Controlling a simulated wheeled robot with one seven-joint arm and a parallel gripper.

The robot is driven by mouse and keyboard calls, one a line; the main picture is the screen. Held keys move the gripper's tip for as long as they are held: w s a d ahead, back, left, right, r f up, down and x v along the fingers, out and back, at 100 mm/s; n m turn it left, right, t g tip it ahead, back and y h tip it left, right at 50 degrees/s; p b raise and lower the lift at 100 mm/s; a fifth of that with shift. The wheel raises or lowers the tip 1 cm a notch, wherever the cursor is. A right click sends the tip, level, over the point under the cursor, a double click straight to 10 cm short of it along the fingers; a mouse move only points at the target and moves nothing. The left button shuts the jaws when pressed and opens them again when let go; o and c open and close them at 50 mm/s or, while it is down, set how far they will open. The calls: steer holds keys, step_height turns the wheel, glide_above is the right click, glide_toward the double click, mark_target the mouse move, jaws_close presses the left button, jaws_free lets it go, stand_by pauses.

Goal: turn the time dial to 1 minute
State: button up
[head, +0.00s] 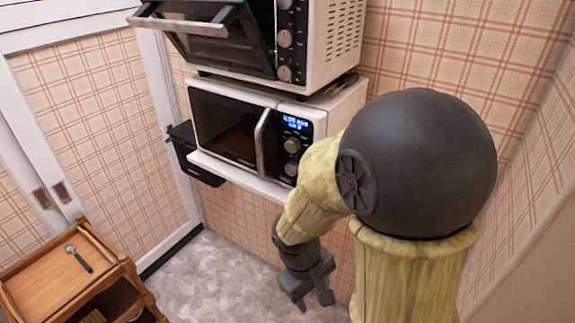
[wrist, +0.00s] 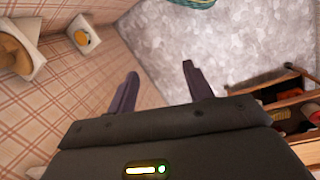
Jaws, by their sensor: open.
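A toaster oven (head: 319,45) stands on top of a microwave (head: 229,127). Its front door (head: 205,38) hangs tilted open, and several round dials (head: 284,39) run down its right panel. The microwave has a lit blue display and two round dials (head: 292,145) right of its shut door. I cannot read the labels, so which dial is the time dial is unclear. My gripper (head: 312,287) hangs low, below and in front of the microwave, away from all the dials. In the wrist view my gripper (wrist: 160,70) has its fingers apart with nothing between them, pointing toward the floor.
The microwave sits on a white shelf (head: 240,178) with a black bin (head: 192,152) at its left. A wooden cart (head: 50,275) with a utensil stands lower left. Grey floor (head: 225,262) is open between. Small white wall shelves (wrist: 83,38) show in the wrist view.

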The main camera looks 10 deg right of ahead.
mark_target(290, 170)
steer(key=w+a+r+n+t+h+p, duration=0.4)
steer(key=a+r+n+t+h, duration=0.1)
steer(key=r+n, duration=0.3)
steer(key=w+a+r+n+t+h+p, duration=0.4)
steer(key=a+r+n+t, duration=0.4)
steer(key=n, duration=0.2)
steer(key=shift+w+a+r+h+p, duration=0.2)
steer(key=shift+w+h+p, duration=0.1)
steer(key=shift+w+h, duration=0.3)
steer(key=p+x, duration=0.3)
steer(key=x, duration=1.4)
steer(key=shift+w+d+r, duration=0.1)
steer(key=shift+d+r, duration=0.05)
steer(key=shift+c, duration=0.2)
